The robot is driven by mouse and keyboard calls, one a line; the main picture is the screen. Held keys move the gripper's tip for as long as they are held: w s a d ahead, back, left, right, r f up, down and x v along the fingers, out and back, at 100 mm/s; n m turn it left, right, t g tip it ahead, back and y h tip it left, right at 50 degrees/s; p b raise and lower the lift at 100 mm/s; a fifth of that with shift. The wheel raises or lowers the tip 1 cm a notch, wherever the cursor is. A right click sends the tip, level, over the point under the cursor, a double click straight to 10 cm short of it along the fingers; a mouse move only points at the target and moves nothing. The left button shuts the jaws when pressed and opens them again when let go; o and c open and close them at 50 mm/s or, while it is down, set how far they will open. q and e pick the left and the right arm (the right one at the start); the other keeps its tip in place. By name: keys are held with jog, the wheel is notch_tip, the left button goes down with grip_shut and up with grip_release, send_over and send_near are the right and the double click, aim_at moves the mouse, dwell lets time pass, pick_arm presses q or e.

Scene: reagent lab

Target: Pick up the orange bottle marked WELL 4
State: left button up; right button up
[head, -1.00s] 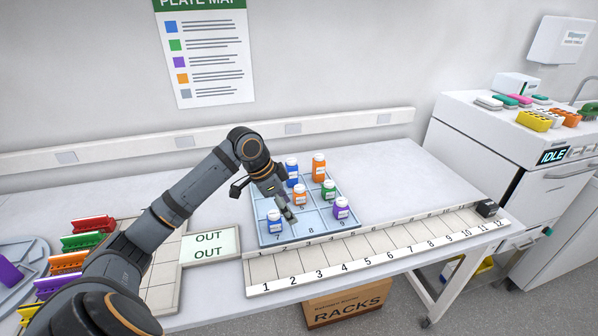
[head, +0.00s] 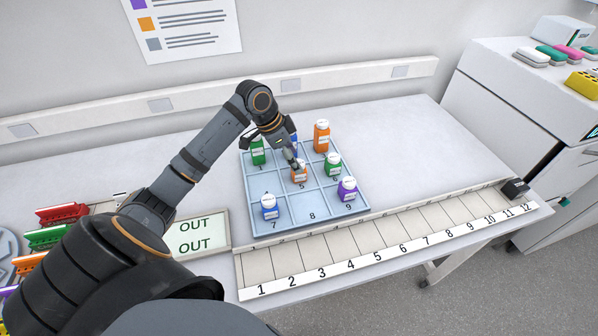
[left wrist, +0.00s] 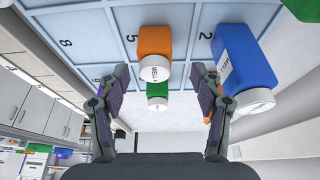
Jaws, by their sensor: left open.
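An orange bottle (head: 299,173) with a white cap stands in cell 5 of the blue gridded tray (head: 312,203). In the left wrist view this orange bottle (left wrist: 155,45) carries a white label whose lettering looks like WELL; I cannot read the number surely. A second orange bottle (head: 321,137) stands at the tray's back right. My left gripper (head: 296,164) is open at the cell 5 bottle. In the left wrist view its fingers (left wrist: 160,82) lie either side of the bottle, with gaps. My right gripper is not in view.
A blue bottle (left wrist: 241,60) stands in cell 2, close by the right-hand finger in the wrist view. Green bottles (head: 257,152) (head: 333,165), another blue bottle (head: 269,207) and a purple one (head: 347,189) share the tray. Cell 8 is empty. A numbered strip (head: 380,250) lies in front.

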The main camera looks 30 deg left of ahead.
pick_arm(q)
jog(key=shift+d+f, duration=0.1)
jog(key=x, duration=0.2)
jog(key=p+x, duration=0.1)
jog(key=x, duration=0.1)
jog(key=shift+s+d, duration=0.1)
jog(key=shift+s, duration=0.3)
jog(key=shift+w+f, duration=0.2)
jog(key=shift+f, duration=0.3)
jog(key=c, duration=1.2)
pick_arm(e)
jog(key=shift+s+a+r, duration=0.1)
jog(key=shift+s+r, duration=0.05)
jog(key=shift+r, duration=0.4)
pick_arm(q)
jog(key=shift+r, duration=0.15)
